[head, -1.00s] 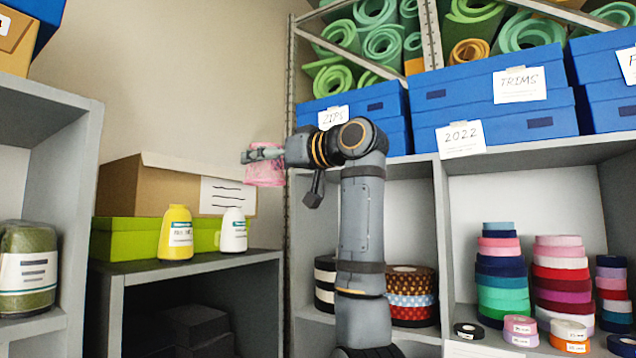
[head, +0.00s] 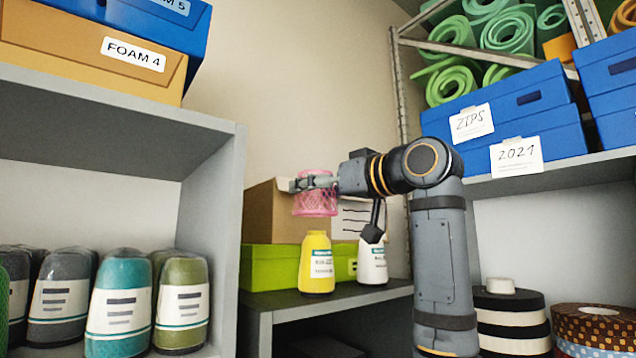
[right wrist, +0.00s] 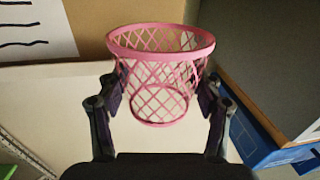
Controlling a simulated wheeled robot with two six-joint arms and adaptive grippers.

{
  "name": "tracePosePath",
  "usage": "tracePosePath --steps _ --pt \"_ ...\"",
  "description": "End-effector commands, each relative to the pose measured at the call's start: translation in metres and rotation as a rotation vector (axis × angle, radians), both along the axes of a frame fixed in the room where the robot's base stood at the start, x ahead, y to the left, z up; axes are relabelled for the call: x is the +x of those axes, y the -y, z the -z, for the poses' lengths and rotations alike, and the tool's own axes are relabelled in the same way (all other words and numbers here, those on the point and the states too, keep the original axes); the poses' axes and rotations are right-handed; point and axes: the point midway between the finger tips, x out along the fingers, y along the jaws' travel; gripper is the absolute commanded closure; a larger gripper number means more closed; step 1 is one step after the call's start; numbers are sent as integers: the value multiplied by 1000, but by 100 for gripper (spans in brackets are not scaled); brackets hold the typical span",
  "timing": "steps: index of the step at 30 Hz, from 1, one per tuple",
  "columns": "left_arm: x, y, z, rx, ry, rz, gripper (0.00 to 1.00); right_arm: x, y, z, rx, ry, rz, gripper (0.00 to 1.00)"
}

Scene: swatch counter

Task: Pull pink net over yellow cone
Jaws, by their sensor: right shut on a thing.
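The pink net (head: 316,204) is an open mesh sleeve with a solid pink rim. My right gripper (head: 318,181) is shut on it and holds it in the air. In the right wrist view the net (right wrist: 160,85) sits between the two fingers of my right gripper (right wrist: 162,92). The yellow cone (head: 316,268), a bottle-like body with a white label, stands upright on the grey shelf. The net is above it, with a small gap in the head view; nothing is around the cone. My left gripper is not in view.
A white bottle (head: 373,262) stands just right of the cone. A green box (head: 268,268) and a brown box (head: 262,212) are behind. A grey shelf unit (head: 222,200) with wrapped cones rises at left. Blue boxes (head: 520,98) sit at upper right.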

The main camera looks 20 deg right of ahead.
Motion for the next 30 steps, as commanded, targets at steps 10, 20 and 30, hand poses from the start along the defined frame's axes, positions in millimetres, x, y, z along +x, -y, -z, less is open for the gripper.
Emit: tracePosePath --steps 10,20,30 --pt "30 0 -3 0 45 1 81 0 0 21 0 1 0 49" --pt "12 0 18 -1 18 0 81 0 0 43 0 0 0 49" --pt "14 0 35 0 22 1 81 0 0 63 0 1 0 49"
